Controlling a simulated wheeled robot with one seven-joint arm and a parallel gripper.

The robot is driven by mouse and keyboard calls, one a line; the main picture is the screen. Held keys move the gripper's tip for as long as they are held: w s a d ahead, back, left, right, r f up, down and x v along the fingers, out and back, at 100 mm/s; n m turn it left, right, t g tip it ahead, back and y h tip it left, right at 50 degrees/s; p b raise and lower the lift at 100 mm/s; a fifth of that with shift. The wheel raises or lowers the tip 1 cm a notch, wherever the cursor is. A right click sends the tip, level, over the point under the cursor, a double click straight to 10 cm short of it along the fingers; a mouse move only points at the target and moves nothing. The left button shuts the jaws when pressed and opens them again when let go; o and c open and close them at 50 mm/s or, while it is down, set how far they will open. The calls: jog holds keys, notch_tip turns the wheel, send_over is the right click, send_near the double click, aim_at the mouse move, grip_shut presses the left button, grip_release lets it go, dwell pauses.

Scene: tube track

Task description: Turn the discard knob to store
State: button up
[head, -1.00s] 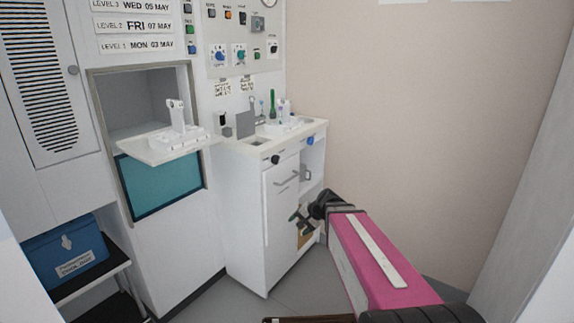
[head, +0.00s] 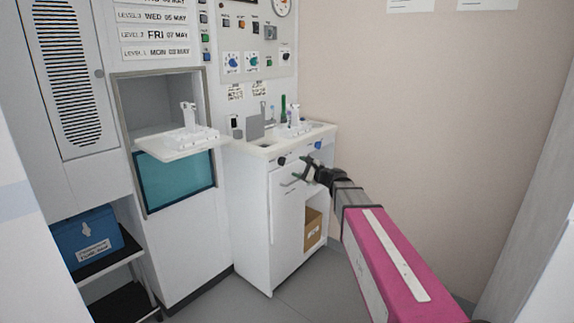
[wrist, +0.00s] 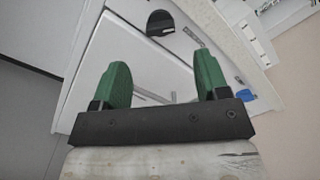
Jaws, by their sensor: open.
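A black knob (head: 281,160) sits on the left of the white cabinet's upper front panel, and a blue knob (head: 318,145) on the right. Their labels are too small to read, so I cannot tell which one is the discard knob. In the wrist view the black knob (wrist: 160,22) is ahead at the top, and the blue knob (wrist: 243,97) is right of the fingers. My gripper (head: 302,170) is open in front of the cabinet, just below the knobs. Its green fingers (wrist: 163,70) are apart with nothing between them.
A door handle (head: 290,181) is close to my gripper. The sink counter (head: 262,148) above holds several small items. A wall panel (head: 255,40) carries more knobs and buttons. A white tray (head: 165,148) juts out at left. A cardboard box (head: 313,228) stands in the cabinet's open shelf.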

aim_at(284, 162)
jog(key=x, duration=0.7)
jog(key=shift+w+a, duration=0.25)
jog(key=shift+a, duration=0.05)
jog(key=c, duration=0.9)
